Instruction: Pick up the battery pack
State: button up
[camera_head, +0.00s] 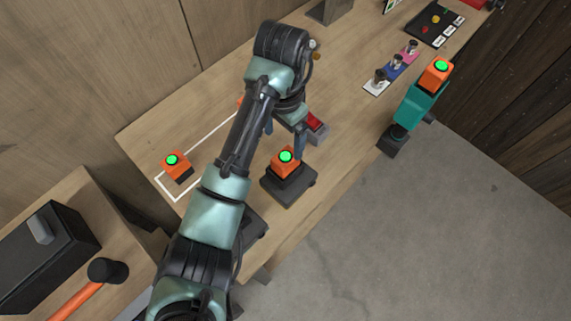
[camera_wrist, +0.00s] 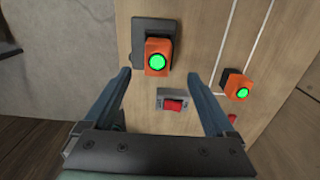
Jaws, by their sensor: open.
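Several orange-and-black battery packs with round green tops are in view. One battery pack (camera_head: 286,161) sits on a black dock (camera_head: 297,191) near the table's front edge. It also shows in the wrist view (camera_wrist: 158,56), ahead of and between my fingers. A second pack (camera_head: 176,165) stands at the left within a white outline and shows at right in the wrist view (camera_wrist: 237,86). A third pack (camera_head: 436,72) tops a teal tool. My gripper (camera_head: 284,138) is open and empty, behind the docked pack in the head view. The wrist view shows both its fingers (camera_wrist: 160,76) apart.
A grey box with a red switch (camera_head: 316,124) lies beside my gripper and appears between my fingers in the wrist view (camera_wrist: 172,104). Small colored stands (camera_head: 396,66) and a black tray (camera_head: 435,25) are farther right. A hammer (camera_head: 100,273) and black case (camera_head: 45,255) occupy the left bench.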

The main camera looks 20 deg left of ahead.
aim_at(285, 155)
jog(key=shift+f+p, duration=0.4)
jog(key=shift+f, duration=0.3)
jog(key=shift+d+f+p, duration=0.15)
jog(key=shift+f+p, duration=0.35)
jog(key=shift+f, duration=1.1)
jog(key=shift+d+f+p, duration=0.1)
jog(key=shift+f+p, duration=0.4)
jog(key=shift+f, duration=1.05)
grip_shut()
